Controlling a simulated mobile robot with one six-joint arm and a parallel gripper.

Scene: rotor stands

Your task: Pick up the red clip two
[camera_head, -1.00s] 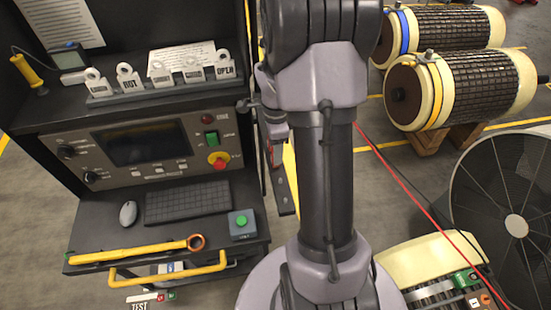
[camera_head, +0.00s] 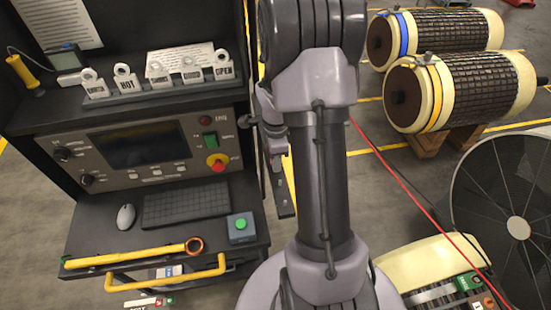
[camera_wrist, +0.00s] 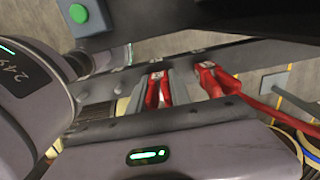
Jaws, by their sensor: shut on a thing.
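In the wrist view a red clip (camera_wrist: 153,92) sits between the two grey fingers of my gripper (camera_wrist: 158,88), which is shut on it. A second red clip (camera_wrist: 214,78) lies just to the right, outside the fingers, with a thick red cable running off to the right. Both clips are at a dark rail (camera_wrist: 240,56). Their number marks are too small to read, so I cannot tell which is clip two. In the head view my arm hides the gripper and both clips.
A console with a keyboard (camera_head: 186,203), a green button box (camera_head: 241,228) and a yellow wrench (camera_head: 130,257) stands left. Two rotors (camera_head: 465,90) rest at back right, a large fan (camera_head: 505,200) at right. A red cable (camera_head: 405,188) crosses the floor area.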

